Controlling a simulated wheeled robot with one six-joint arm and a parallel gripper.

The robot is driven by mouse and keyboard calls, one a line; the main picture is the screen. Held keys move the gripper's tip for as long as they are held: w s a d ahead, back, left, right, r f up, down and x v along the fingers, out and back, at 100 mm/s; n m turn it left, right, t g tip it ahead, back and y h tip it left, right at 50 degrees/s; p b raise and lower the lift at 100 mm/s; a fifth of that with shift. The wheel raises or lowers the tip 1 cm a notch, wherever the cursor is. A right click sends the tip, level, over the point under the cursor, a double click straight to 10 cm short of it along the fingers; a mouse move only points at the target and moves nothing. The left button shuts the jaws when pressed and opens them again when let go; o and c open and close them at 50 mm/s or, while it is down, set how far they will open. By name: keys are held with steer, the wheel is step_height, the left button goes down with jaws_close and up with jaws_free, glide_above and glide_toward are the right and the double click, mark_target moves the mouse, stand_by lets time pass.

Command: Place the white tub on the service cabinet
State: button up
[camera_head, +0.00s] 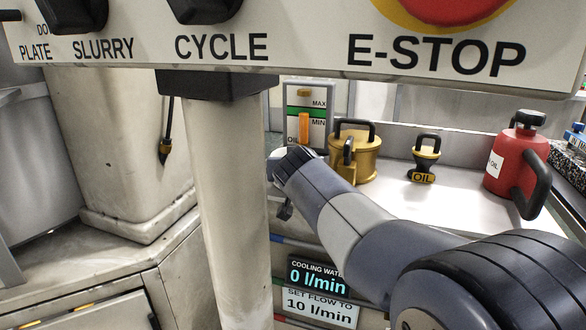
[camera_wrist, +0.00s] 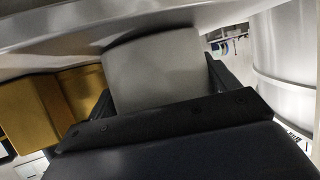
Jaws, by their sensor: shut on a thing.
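In the wrist view, my gripper (camera_wrist: 160,85) is shut on a pale grey-white body, which I take to be the white tub (camera_wrist: 152,68). It fills the space between the black fingers, close to the camera, and its full shape is cut off. In the head view the tub is not visible, and my gripper's fingers cannot be made out near the pale post. A white-topped bench or cabinet (camera_head: 395,188) lies behind my arm; I cannot tell for sure whether it is the service cabinet.
A brass can (camera_head: 368,158), a small OIL can (camera_head: 424,160) and a red canister (camera_head: 508,160) stand on the white top. The control panel (camera_head: 310,48) and its post (camera_head: 230,200) stand in front. A yellow-brown object (camera_wrist: 35,110) is left of the gripper.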

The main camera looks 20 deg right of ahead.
steer(key=shift+f, duration=0.2)
steer(key=o, duration=1)
steer(key=shift+r, duration=0.1)
steer(key=shift+c, duration=0.2)
steer(key=shift+r, duration=0.25)
steer(key=p+v, duration=0.2)
steer(key=v, duration=1)
